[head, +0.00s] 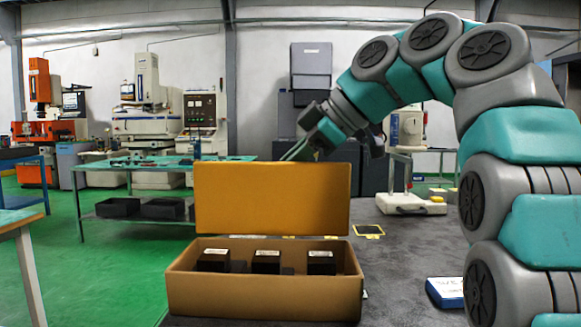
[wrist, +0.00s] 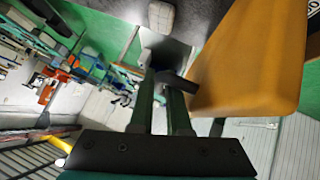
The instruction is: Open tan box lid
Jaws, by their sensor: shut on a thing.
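The tan box (head: 265,301) stands on the dark table, with several black blocks inside, some with pale labels on top. Its orange-tan lid (head: 272,199) stands up along the back edge of the box, so the inside shows. In the head view my gripper (head: 298,152) is at the lid's top edge, with its fingertips partly hidden behind the lid. In the wrist view my gripper (wrist: 162,80) has its two fingers close together beside the lid (wrist: 250,60). The fingers are shut on the lid's edge, though the exact contact is hard to see.
The dark grey table (head: 405,260) has free room right of the box. A blue-and-white box (head: 445,292) lies near my arm. A yellow-edged dark card (head: 368,231) and a white case (head: 411,204) lie farther back. A green-topped workbench (head: 150,165) stands behind left.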

